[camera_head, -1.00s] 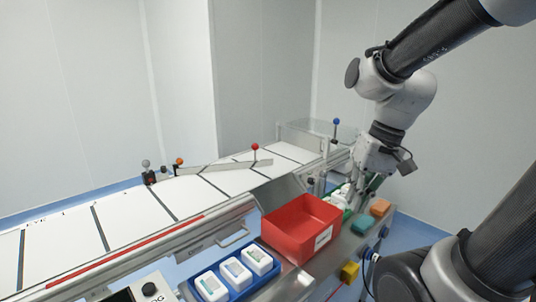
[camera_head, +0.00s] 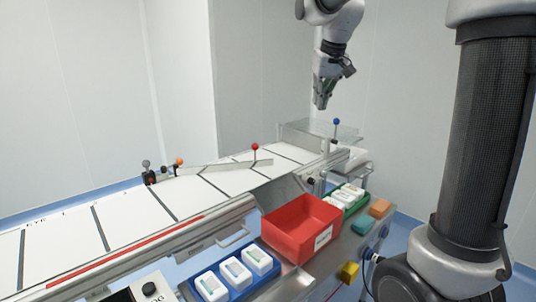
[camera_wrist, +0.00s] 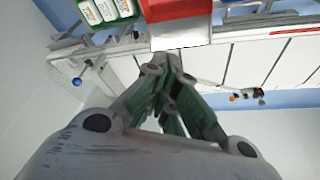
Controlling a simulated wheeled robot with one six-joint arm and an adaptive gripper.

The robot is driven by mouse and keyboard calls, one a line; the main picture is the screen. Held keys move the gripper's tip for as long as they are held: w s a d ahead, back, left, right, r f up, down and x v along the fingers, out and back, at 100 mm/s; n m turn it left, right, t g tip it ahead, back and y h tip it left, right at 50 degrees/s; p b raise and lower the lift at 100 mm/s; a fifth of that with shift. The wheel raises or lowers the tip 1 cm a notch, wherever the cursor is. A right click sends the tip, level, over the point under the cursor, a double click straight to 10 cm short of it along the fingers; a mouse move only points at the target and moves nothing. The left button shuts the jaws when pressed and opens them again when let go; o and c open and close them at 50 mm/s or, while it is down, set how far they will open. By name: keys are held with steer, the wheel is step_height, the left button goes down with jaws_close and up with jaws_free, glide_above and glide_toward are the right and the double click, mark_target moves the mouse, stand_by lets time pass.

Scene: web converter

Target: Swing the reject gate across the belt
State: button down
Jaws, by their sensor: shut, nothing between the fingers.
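The reject gate (camera_head: 222,166) is a thin grey bar lying at a slant over the white belt (camera_head: 142,202). Its left end is by the belt's far edge, near an orange knob (camera_head: 179,162) and a grey knob (camera_head: 146,163). A red ball knob (camera_head: 255,147) stands on a post near its right end, which lies over the belt. My gripper (camera_head: 320,104) is shut and empty, high above the belt's far right end, well apart from the gate. In the wrist view my gripper's fingers (camera_wrist: 178,90) hide part of the belt.
A clear cover with a blue knob (camera_head: 335,121) stands at the belt's right end. On the near ledge are a red bin (camera_head: 285,235), a blue tray (camera_head: 237,291) of white boxes, a green tray (camera_head: 333,208), and teal and orange blocks (camera_head: 379,207). Air above the belt is clear.

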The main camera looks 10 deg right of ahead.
steer(key=w+a+f, duration=0.2)
steer(key=w+f, duration=0.1)
steer(key=w, duration=0.6)
steer(key=w+a+f, duration=0.1)
steer(key=w+f, duration=0.1)
steer(key=w, duration=0.7)
steer(key=w+a+f, duration=0.1)
steer(key=w+f, duration=0.5)
steer(key=f, duration=0.2)
steer(key=w+a+f, duration=0.2)
steer(key=w+f, duration=0.4)
steer(key=f, duration=0.2)
steer(key=w+a+f, duration=0.1)
steer(key=w+f, duration=0.5)
steer(key=f, duration=0.2)
steer(key=shift+w+a, duration=0.2)
steer(key=shift+w, duration=0.05)
steer(key=shift+s+f, duration=0.1)
steer(key=shift+f, duration=0.05)
steer(key=shift+s, duration=1.9)
